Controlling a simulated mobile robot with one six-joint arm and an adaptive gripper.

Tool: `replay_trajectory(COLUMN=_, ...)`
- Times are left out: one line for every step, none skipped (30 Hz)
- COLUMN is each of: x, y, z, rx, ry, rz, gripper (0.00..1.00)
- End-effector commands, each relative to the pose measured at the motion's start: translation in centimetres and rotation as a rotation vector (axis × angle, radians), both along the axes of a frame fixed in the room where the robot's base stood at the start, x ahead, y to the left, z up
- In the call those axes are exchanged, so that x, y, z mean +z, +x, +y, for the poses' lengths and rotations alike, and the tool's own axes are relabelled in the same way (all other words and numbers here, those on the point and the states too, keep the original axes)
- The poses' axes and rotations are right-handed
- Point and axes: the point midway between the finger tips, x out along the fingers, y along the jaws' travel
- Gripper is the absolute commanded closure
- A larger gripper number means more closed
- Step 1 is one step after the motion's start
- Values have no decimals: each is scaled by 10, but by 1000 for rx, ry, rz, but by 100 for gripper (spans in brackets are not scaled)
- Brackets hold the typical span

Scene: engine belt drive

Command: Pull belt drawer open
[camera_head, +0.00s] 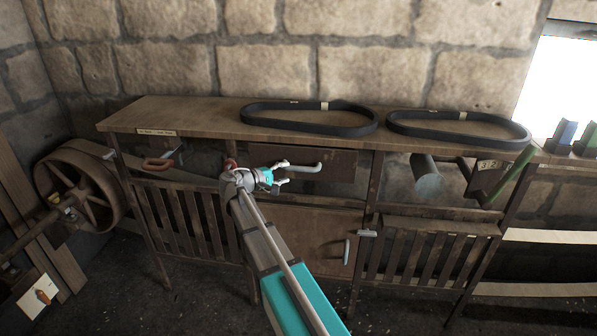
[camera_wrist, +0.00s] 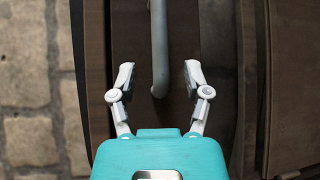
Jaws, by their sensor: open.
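A wooden cabinet (camera_head: 190,111) stands against the stone wall. Its middle drawer (camera_head: 338,165) has a brown front with a pale grey bar handle (camera_head: 303,168). In the wrist view the handle (camera_wrist: 159,50) runs down from the top edge, and its lower end lies between my fingertips. My gripper (camera_head: 284,175) is at the left part of the drawer front, at the handle's left end. In the wrist view my gripper (camera_wrist: 158,78) has its two fingers spread apart on either side of the handle, with gaps on both sides. Part of the drawer front is hidden behind my gripper.
Two black belts (camera_head: 310,129) (camera_head: 458,139) lie on the cabinet top. A cupboard door (camera_head: 318,238) with a pale handle is below the drawer. A reddish handle (camera_head: 158,164) is to the left. A large wheel (camera_head: 80,183) stands at far left.

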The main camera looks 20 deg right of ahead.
Motion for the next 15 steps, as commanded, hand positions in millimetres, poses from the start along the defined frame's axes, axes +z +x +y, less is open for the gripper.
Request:
replay_trajectory(x=-2, y=2, z=-8, rx=-1, ry=0, rz=0, gripper=38)
replay_trajectory(x=-3, y=2, z=-13, rx=-1, ry=0, rz=0, gripper=38)
replay_trajectory(x=-4, y=4, z=-19, rx=-2, ry=0, rz=0, gripper=38)
replay_trajectory(x=-4, y=4, z=-23, rx=-2, ry=0, rz=0, gripper=38)
replay_trajectory(x=-5, y=5, z=-27, rx=-1, ry=0, rz=0, gripper=38)
replay_trajectory(x=-6, y=6, z=-32, rx=-1, ry=0, rz=0, gripper=38)
replay_trajectory(x=-6, y=7, z=-36, rx=-1, ry=0, rz=0, gripper=38)
replay_trajectory(x=-6, y=7, z=-40, rx=-2, ry=0, rz=0, gripper=38)
replay_trajectory(x=-7, y=8, z=-44, rx=-2, ry=0, rz=0, gripper=38)
replay_trajectory(x=-7, y=9, z=-47, rx=-1, ry=0, rz=0, gripper=38)
replay_trajectory(x=-8, y=10, z=-50, rx=0, ry=0, rz=0, gripper=38)
replay_trajectory(x=-8, y=10, z=-53, rx=0, ry=0, rz=-1, gripper=38)
replay_trajectory(x=-8, y=11, z=-55, rx=0, ry=0, rz=-1, gripper=38)
replay_trajectory(x=-9, y=11, z=-57, rx=-1, ry=0, rz=-1, gripper=38)
replay_trajectory(x=-9, y=11, z=-60, rx=-1, ry=0, rz=-1, gripper=38)
